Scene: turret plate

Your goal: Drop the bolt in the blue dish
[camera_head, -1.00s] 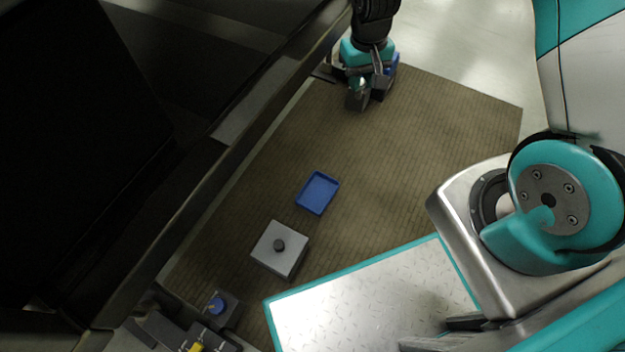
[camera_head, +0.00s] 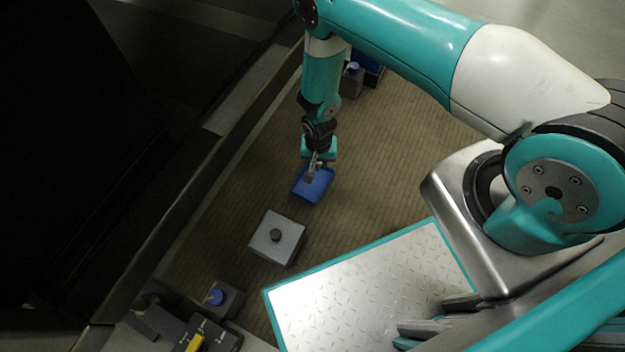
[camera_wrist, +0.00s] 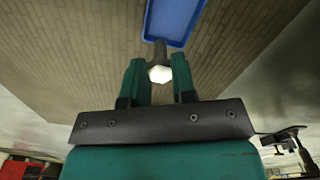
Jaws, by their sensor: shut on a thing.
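The blue dish (camera_head: 318,187) is a shallow rectangular tray on the brown ribbed mat. My gripper (camera_head: 312,167) is over the dish's far edge in the head view. In the wrist view my gripper (camera_wrist: 159,82) has its two teal fingers on either side of a bolt (camera_wrist: 159,72) with a pale hexagonal head and a dark shank. The bolt's shank points toward the blue dish (camera_wrist: 172,22) and overlaps its near edge in that view. The gap between bolt and dish cannot be told. The dish is cut off at the top of the wrist view.
A grey block with a dark knob (camera_head: 276,236) stands near the dish. A small box with a blue button (camera_head: 214,297) is at lower left. A blue thing (camera_head: 372,70) stands at the mat's far end. A dark ledge runs along the left; mat right of the dish is clear.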

